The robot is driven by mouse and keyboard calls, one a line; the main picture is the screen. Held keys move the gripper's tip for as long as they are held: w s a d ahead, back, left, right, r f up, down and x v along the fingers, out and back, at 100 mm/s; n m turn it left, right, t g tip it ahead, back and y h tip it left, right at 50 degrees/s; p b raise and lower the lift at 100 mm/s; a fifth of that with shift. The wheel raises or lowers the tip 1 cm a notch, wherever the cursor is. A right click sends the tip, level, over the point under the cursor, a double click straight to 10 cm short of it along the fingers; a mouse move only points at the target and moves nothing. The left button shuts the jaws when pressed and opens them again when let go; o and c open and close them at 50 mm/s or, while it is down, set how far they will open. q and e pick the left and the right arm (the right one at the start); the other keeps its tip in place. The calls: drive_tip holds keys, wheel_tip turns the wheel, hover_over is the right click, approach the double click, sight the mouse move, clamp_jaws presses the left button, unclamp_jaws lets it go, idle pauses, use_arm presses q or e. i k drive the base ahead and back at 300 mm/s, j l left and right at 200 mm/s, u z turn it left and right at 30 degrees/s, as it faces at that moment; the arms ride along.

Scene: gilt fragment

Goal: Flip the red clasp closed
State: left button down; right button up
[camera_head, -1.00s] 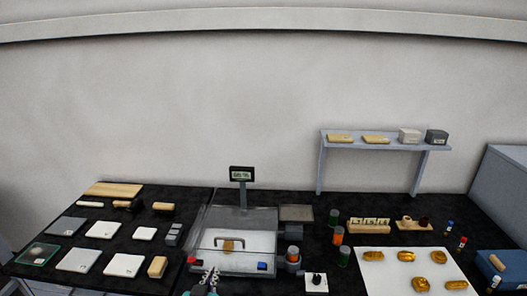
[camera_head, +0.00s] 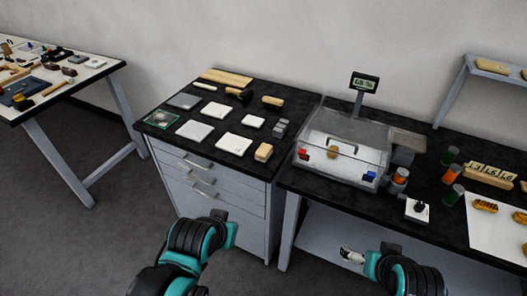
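The red clasp (camera_head: 304,154) is on the front left of a clear-walled case (camera_head: 340,140) on the dark counter. It is too small to tell whether it is open or closed. A blue clasp (camera_head: 369,176) sits at the case's front right. My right gripper (camera_head: 351,255) is in front of the counter and below its top, apart from the case and clasps. Its metal fingers are small, and I cannot tell whether they are open. My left arm (camera_head: 190,250) shows at the bottom, left of the case; its gripper fingers are not visible.
A drawer cabinet (camera_head: 215,190) stands left of the case, with white tiles (camera_head: 195,130) and wooden blocks on top. A dark knob on a white base (camera_head: 417,210) and orange and green jars (camera_head: 445,178) are right of the case. Another table (camera_head: 60,85) is far left.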

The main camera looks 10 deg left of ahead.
sight(302, 153)
drive_tip(key=k+j, duration=0.15)
drive_tip(key=j, duration=0.2)
drive_tip(key=k+j, duration=0.2)
drive_tip(key=j, duration=0.15)
drive_tip(key=k+j+u, duration=0.1)
drive_tip(key=j, duration=0.25)
drive_tip(key=k, duration=0.05)
